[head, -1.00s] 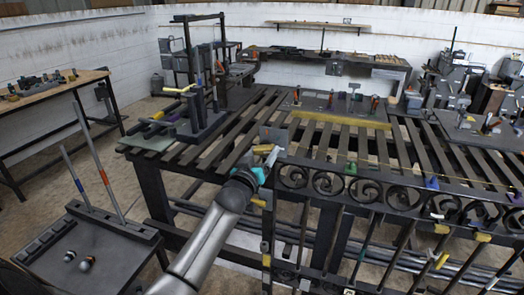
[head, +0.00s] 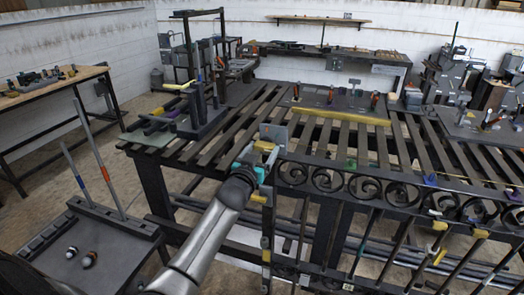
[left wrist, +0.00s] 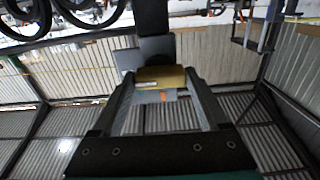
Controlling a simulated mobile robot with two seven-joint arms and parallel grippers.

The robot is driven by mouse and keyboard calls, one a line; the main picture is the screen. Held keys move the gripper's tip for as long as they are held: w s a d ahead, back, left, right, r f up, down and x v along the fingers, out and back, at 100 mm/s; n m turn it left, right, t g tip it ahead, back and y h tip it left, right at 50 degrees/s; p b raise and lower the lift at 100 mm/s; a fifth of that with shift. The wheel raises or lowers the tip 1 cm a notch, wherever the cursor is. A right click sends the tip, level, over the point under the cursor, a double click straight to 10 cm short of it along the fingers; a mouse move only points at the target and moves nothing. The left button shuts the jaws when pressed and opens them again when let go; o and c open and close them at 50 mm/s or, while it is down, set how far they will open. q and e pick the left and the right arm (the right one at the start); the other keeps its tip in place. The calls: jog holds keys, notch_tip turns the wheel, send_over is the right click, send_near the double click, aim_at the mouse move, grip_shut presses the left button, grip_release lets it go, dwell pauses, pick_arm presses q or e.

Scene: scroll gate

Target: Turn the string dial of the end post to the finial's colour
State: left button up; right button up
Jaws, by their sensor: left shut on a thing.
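My left gripper (head: 262,157) is at the top of the end post (head: 267,222), at the left end of the scroll gate (head: 345,182). It is shut on a brass-yellow piece, probably the string dial (head: 264,146). In the left wrist view the brass-yellow piece (left wrist: 160,77) sits between the fingertips, with a small orange mark below it. A grey plate (head: 273,133) stands just behind the piece. I cannot make out a finial or its colour for sure. My right gripper is not in view.
A slatted bench (head: 230,140) lies behind the gate, with a dark upright frame (head: 203,75) at its left. A low dark stand (head: 110,255) with two rods is at lower left. Yellow-marked bars (head: 437,240) lean along the gate's front right.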

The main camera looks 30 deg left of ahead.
pick_arm(q)
jog(key=o, duration=1.2)
jog(key=shift+o, duration=0.2)
jog(key=v, duration=1.5)
jog(key=shift+s, duration=0.2)
jog(key=shift+a, duration=0.1)
